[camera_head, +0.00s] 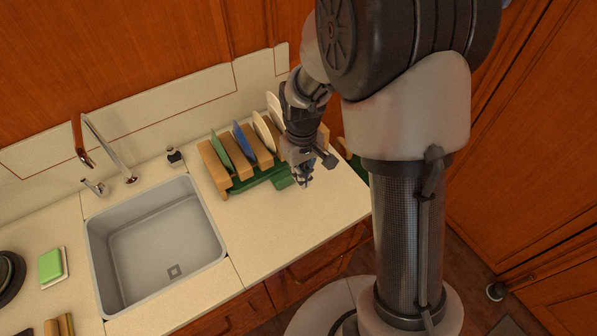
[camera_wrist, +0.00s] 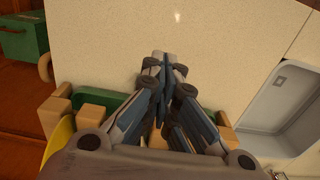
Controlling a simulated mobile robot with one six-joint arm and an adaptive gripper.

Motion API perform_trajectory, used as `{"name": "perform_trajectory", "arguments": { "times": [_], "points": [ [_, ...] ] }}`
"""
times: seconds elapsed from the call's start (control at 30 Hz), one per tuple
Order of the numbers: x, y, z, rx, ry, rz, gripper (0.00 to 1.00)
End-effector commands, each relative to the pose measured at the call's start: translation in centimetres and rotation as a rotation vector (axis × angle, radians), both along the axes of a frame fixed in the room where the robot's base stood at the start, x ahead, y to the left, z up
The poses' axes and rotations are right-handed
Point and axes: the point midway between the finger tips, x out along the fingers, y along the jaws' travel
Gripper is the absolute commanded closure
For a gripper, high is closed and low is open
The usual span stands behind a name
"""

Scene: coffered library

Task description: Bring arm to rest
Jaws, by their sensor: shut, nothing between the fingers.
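My gripper (camera_head: 304,180) hangs pointing down just above the counter, in front of the right part of the dish rack (camera_head: 213,168). In the wrist view my gripper (camera_wrist: 163,62) has its fingertips together with nothing between them. The bare counter (camera_wrist: 215,35) lies beyond the fingertips. My arm hides part of the rack's right end and some of the plates.
Plates, including a green one (camera_head: 222,155) and a blue one (camera_head: 245,144), stand in the rack. The sink (camera_head: 158,245) and faucet (camera_head: 108,140) are to the left. A green sponge (camera_head: 51,265) lies further left. The counter in front of the rack is clear.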

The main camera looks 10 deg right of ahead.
Motion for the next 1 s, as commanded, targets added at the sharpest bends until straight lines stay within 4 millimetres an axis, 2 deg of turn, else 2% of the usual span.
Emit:
{"name": "perform_trajectory", "arguments": {
  "times": [0.33, 0.43, 0.5, 0.67, 0.8, 1.0],
  "points": [
    [0.0, 0.0, 0.8, 0.001, -0.008, -0.003, 1.00],
    [-0.5, -0.2, 2.9, 0.002, -0.033, -0.020, 1.00],
    [-1.3, -0.3, 5.2, 0.003, -0.062, -0.039, 1.00],
    [-4.5, -0.9, 11.2, 0.012, -0.142, -0.100, 1.00],
    [-8.2, -1.3, 15.3, 0.021, -0.210, -0.154, 1.00],
    [-14.0, -1.7, 19.0, 0.038, -0.307, -0.230, 1.00]
  ]
}}
